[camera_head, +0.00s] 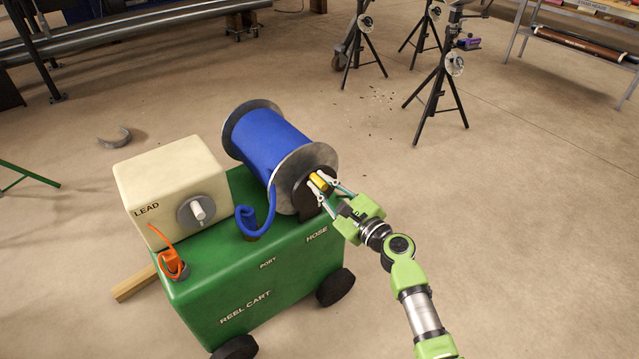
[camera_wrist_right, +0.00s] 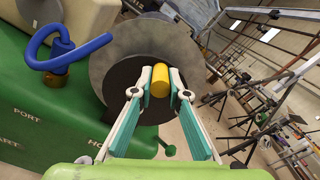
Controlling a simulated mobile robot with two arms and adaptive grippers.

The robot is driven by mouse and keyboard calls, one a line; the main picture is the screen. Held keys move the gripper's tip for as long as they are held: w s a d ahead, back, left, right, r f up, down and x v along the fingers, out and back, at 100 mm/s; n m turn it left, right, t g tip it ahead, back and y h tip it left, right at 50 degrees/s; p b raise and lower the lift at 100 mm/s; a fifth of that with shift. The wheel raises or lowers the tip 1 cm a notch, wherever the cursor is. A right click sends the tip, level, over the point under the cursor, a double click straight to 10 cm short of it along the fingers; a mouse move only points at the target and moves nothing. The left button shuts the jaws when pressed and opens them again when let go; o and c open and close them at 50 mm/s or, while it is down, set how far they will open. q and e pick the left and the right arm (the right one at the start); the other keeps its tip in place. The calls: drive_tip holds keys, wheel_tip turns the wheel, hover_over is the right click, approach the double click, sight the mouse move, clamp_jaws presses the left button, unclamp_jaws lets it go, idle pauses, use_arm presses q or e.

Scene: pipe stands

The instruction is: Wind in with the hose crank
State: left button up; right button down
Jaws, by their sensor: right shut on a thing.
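The hose reel (camera_head: 270,143), a drum wound with blue hose between grey flanges, sits on the green reel cart (camera_head: 245,275). The hose crank's yellow handle (camera_head: 319,181) is at the near flange; it also shows in the right wrist view (camera_wrist_right: 160,80). My right gripper (camera_head: 322,185) is shut on this handle, with a finger on each side of it. The blue hose end (camera_head: 249,217) hangs from the drum in a loop to a port on the cart top. The crank's arm is mostly hidden behind the fingers. My left gripper is not in view.
A cream box marked LEAD (camera_head: 170,185) with a white knob (camera_head: 198,210) stands on the cart's left part, with an orange plug (camera_head: 172,263) in front. Several black tripods (camera_head: 437,92) stand at the back. A grey curved piece (camera_head: 115,138) lies on the floor.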

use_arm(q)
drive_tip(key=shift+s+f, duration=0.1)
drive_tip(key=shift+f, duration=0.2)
use_arm(e)
drive_tip(key=shift+d, duration=0.1)
drive_tip(key=c, duration=2)
unclamp_jaws()
drive_tip(key=shift+w, duration=0.1)
drive_tip(key=shift+o, duration=0.2)
drive_tip(key=v, duration=1.2)
